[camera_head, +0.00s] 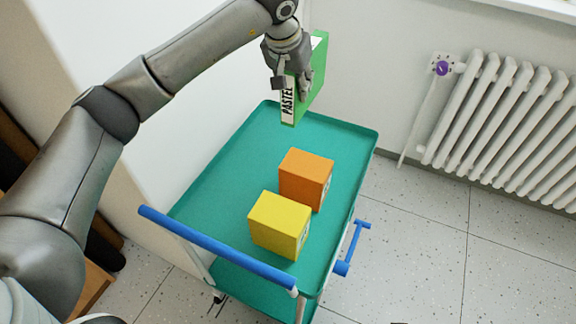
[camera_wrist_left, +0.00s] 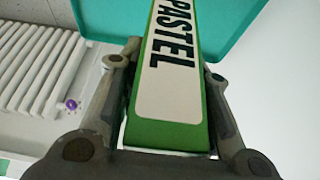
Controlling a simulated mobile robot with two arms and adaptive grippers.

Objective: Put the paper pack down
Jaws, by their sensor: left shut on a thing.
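A green paper pack (camera_head: 312,82) with a white label reading "PASTEL" is held upright by my left gripper (camera_head: 292,90) near the far end of the teal cart (camera_head: 240,140). In the left wrist view the pack (camera_wrist_left: 172,95) sits between the two fingers of my left gripper (camera_wrist_left: 170,125), which are shut on it. The pack appears over the cart's far end. I cannot tell whether its bottom touches the tray. My right gripper is not in view.
An orange box (camera_head: 305,178) and a yellow box (camera_head: 280,225) stand on the cart's top. Free tray surface lies left of and beyond them. The cart has a blue handle (camera_head: 215,247). A white radiator (camera_head: 505,125) is on the right, and a wall stands at the left.

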